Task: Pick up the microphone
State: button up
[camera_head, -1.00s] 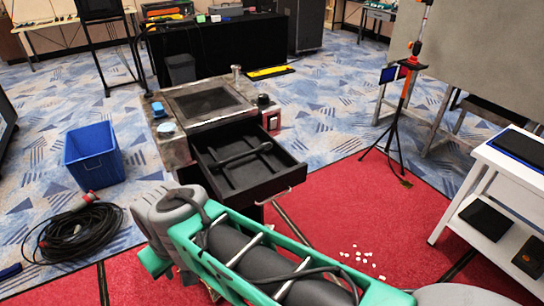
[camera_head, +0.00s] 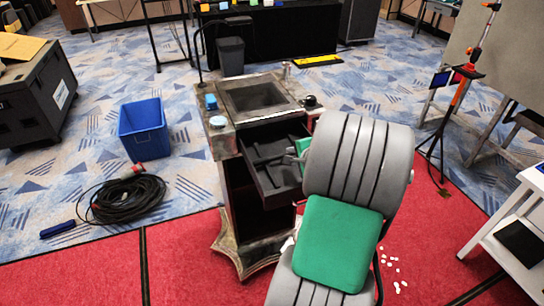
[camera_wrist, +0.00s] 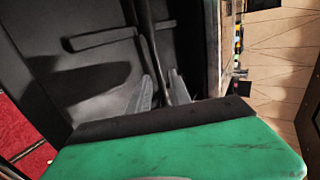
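A long dark rod, which looks like the microphone (camera_wrist: 152,38), lies in the black open drawer (camera_head: 286,182) of the metal stand. In the wrist view it runs down between the two grey fingertips of my gripper (camera_wrist: 160,90). The fingers are close on either side of it; I cannot tell whether they press on it. Its near end is hidden behind my green gripper body. In the head view my gripper (camera_head: 300,150) is at the right side of the drawer, and my grey and green arm hides part of the drawer.
The stand (camera_head: 250,98) carries a blue knob and a black knob. A blue bin (camera_head: 143,130) and a coiled black cable (camera_head: 122,200) lie on the left. A tripod (camera_head: 437,150) and a white shelf (camera_head: 505,225) stand on the right. Small white bits lie on the red carpet.

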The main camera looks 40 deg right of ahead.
jog(key=p+x, duration=0.1)
jog(key=x, duration=0.4)
jog(key=shift+s+d+f, duration=0.1)
jog(key=shift+d+f, duration=0.05)
jog(key=shift+d, duration=0.05)
jog(key=shift+s, duration=0.1)
jog(key=shift+c, duration=0.3)
grip_shut()
